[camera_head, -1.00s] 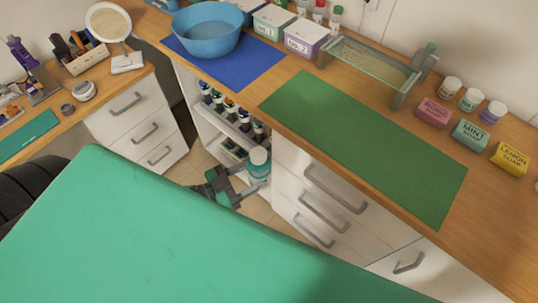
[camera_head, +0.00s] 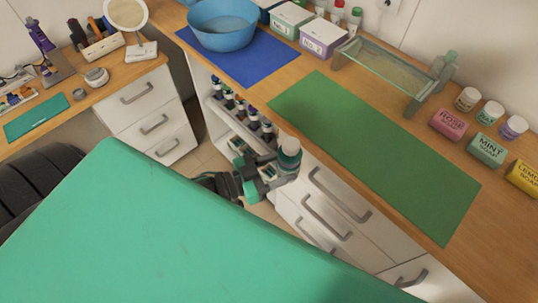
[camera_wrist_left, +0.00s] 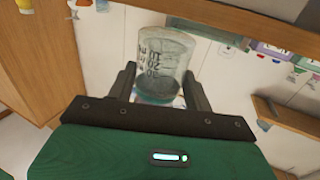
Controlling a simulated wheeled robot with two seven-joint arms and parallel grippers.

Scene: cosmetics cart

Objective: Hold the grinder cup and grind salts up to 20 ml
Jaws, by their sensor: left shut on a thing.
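My left gripper (camera_head: 280,172) reaches in from the left, beside the counter's front edge. It is shut on a grinder cup (camera_head: 289,152), which looks teal with a pale top in the head view. In the left wrist view the cup (camera_wrist_left: 163,52) is clear and greenish, with dark measuring marks, between the two fingers (camera_wrist_left: 160,90). Its content cannot be read clearly. My right gripper is not in view.
A green mat (camera_head: 375,155) and a blue mat (camera_head: 255,65) lie on the wooden counter. The blue mat bears a blue bowl (camera_head: 222,28). A glass-topped stand (camera_head: 385,75), soaps (camera_head: 488,150) and jars line the back. Small bottles (camera_head: 240,112) fill the rack below. The green mat is clear.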

